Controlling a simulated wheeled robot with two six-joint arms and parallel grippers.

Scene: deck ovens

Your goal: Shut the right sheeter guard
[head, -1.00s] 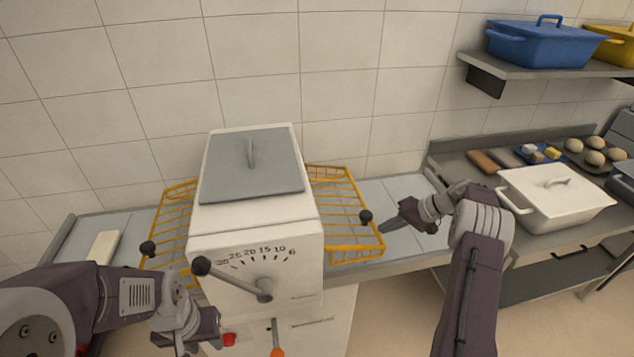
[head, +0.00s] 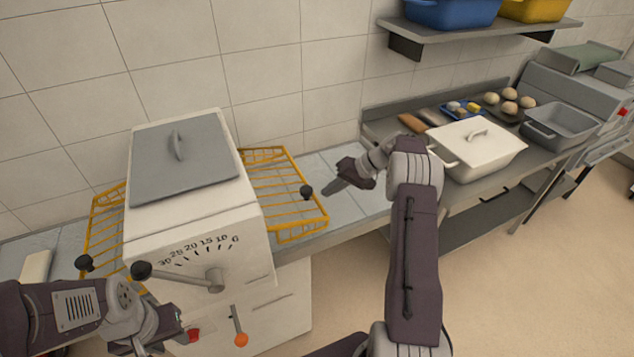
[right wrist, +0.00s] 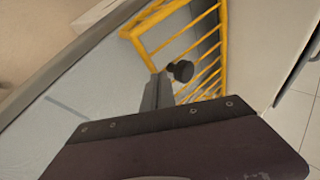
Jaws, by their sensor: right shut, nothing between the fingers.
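The right sheeter guard (head: 300,231) is a yellow wire frame with a black knob (head: 307,192). It extends from the right side of the white sheeter (head: 200,235) over the grey belt; its exact tilt is hard to judge. My right gripper (head: 328,189) is shut and empty, just right of the knob. In the right wrist view, the knob (right wrist: 181,71) and yellow bars (right wrist: 162,22) lie just beyond my fingers (right wrist: 157,92); contact is unclear. My left gripper (head: 172,332) is low in front of the sheeter, its jaw opening unclear.
The left yellow guard (head: 103,222) is at the sheeter's other side. A black-knobbed lever (head: 180,276), an orange-knobbed lever (head: 238,325) and a red button (head: 193,334) are on its front. A lidded white pot (head: 478,150) stands right of the belt.

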